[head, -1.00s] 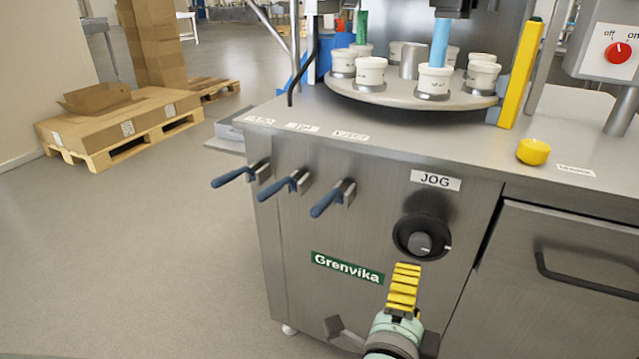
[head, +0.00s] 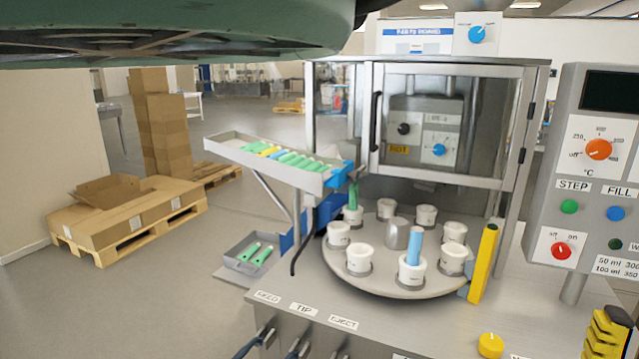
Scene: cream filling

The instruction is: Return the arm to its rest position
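My gripper (head: 606,334) is at the bottom right corner of the head view, cut off by the frame edge. Its yellow ribbed finger shows in front of the right part of the machine's counter (head: 545,325). Whether it is open or shut cannot be made out, and I see nothing held in it. A large green part of my own arm (head: 190,35) fills the top left of the view. The JOG dial is out of view now.
The round table (head: 375,285) carries several white cups, with a blue tube (head: 414,246) upright in one. A yellow post (head: 483,264), a yellow button (head: 490,345) and the control panel (head: 600,160) stand nearby. Open floor (head: 130,305) lies left.

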